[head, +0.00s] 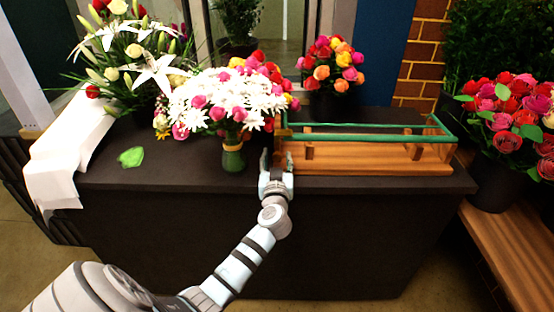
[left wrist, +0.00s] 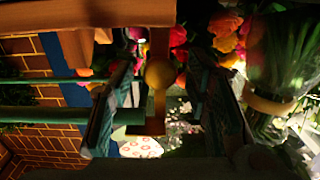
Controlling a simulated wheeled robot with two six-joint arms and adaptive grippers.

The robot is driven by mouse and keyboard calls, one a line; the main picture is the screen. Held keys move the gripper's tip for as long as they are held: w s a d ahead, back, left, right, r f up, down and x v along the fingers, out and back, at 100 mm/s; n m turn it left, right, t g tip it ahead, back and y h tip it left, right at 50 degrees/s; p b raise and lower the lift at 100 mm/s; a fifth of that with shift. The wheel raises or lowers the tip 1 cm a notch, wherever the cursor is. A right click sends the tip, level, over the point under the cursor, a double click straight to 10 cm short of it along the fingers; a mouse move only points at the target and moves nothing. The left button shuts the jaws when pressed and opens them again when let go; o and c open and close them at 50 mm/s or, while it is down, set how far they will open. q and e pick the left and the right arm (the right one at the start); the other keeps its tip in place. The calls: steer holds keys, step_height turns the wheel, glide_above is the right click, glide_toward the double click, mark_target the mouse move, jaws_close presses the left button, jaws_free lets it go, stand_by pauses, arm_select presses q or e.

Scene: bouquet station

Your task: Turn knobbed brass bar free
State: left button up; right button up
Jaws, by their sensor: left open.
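The knobbed brass bar (left wrist: 159,48) shows in the left wrist view with its round knob (left wrist: 159,75) between my two fingers. In the head view a small brass piece (head: 284,131) stands at the left end of the wooden box; it is too small to tell its shape. My left gripper (head: 276,164) is at the box's front left corner. In the left wrist view its fingers (left wrist: 160,105) are open, one on each side of the knob, with gaps visible. I cannot tell the depth between knob and fingers. My right gripper is not in view.
The wooden box (head: 350,158) with green rails (head: 370,137) stands on the dark counter (head: 180,182). A green vase (head: 232,157) with a white and pink bouquet (head: 225,100) stands just left of my gripper.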

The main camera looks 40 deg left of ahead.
arm_select(q)
jaws_close()
stand_by(0.4)
